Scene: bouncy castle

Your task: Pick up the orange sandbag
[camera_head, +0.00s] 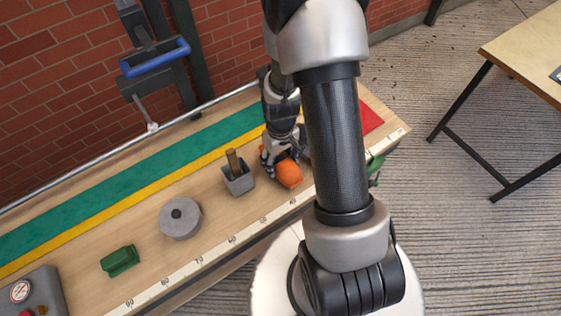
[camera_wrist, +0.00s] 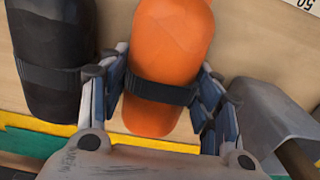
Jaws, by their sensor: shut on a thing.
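The orange sandbag (camera_head: 289,174) is at the workbench's front part, left of my arm's dark tube. In the wrist view the orange sandbag (camera_wrist: 172,40) fills the upper middle, with a black strap around it. My gripper (camera_head: 277,158) comes down over it from behind. In the wrist view my gripper (camera_wrist: 163,85) has its fingers on both sides of the bag at the strap, shut on it. I cannot tell whether the bag touches the bench or hangs just above it. My arm hides part of the bench to the right.
A black sandbag (camera_wrist: 52,55) lies close beside the left finger. A grey block with a wooden handle (camera_head: 238,180) stands close on the other side. A grey disc (camera_head: 180,218) and a green piece (camera_head: 119,261) are farther left on the workbench (camera_head: 215,215). Another table (camera_head: 525,50) is right.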

